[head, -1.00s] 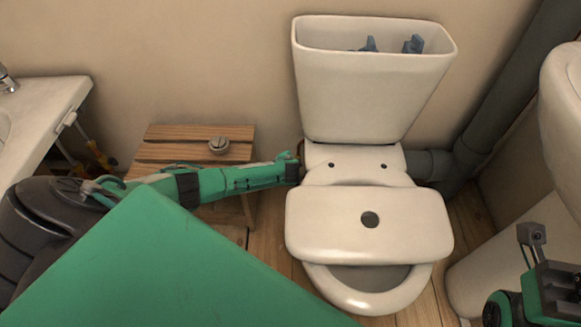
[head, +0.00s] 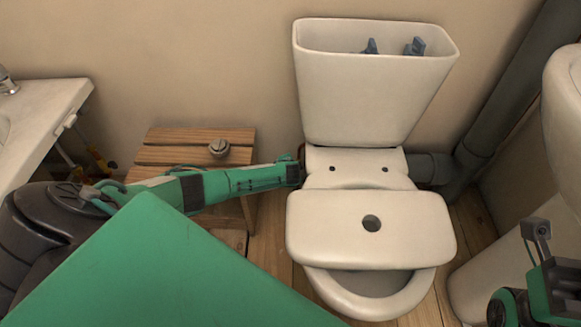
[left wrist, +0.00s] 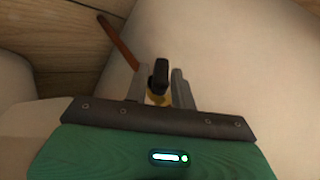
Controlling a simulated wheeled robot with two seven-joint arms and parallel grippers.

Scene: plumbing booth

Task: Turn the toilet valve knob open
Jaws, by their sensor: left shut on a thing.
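The valve knob (left wrist: 160,70) is a dark handle on a yellow body in the left wrist view, at the end of a copper-coloured pipe (left wrist: 119,42). My left gripper (left wrist: 159,78) has one finger on each side of the knob and is shut on it. In the head view my left gripper (head: 298,173) reaches low beside the left side of the toilet (head: 370,230), and the knob is hidden there. My right gripper (head: 537,230) is partly in view at the lower right, and its jaws are not clear.
The open cistern (head: 375,100) stands above the gripper, against the wall. A wooden stool (head: 170,150) with a small round metal part (head: 219,148) stands behind my left arm. A sink (head: 50,110) is at the left. A grey drain pipe (head: 490,115) runs at the right.

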